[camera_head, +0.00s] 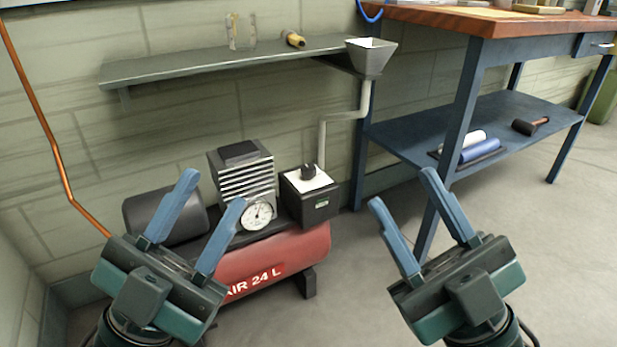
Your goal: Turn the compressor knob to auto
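A compressor with a red tank (276,262) marked "AIR 24 L" stands on the floor near the wall. A black knob (308,172) sits on the white top of its black switch box (310,203). The knob's markings are too small to read. My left gripper (212,190) is open and empty, in front of the compressor's left part, hiding some of the tank and motor. My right gripper (401,186) is open and empty, to the right of the compressor and in front of the workbench leg. Neither gripper touches the knob.
A round gauge (257,214) is left of the switch box. A grey wall shelf (210,66) hangs above the compressor, with a funnel (369,57) and pipe (322,140) coming down behind the box. A blue workbench (466,100) stands at right. Floor at lower right is clear.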

